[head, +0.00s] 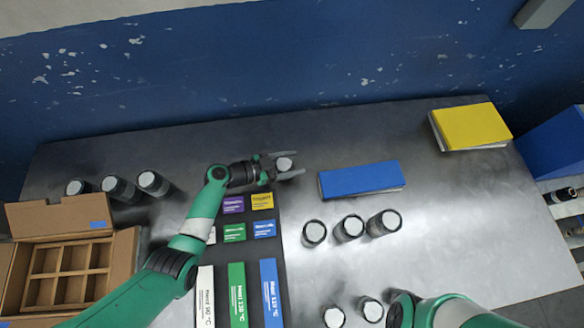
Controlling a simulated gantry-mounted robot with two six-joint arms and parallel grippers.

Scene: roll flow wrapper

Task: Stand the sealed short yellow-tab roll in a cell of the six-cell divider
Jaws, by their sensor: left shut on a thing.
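My left gripper (286,167) is shut on a small roll (284,163) with a pale round top. It is over the far end of the dark mat, near the label cards. No yellow tab can be made out on the roll, and its sides are mostly hidden by the fingers. The six-cell divider (68,271) sits inside an open cardboard box at the left edge. The cells that show look empty. Of my right arm, only links show at the bottom right; its gripper is not in view.
Several dark rolls with pale tops stand at the left (120,188), right of centre (348,228) and by the front edge (334,316). A blue block (361,180) and a yellow block (470,125) lie on the metal table (440,210). Label cards and long coloured strips (237,292) lie mid-table.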

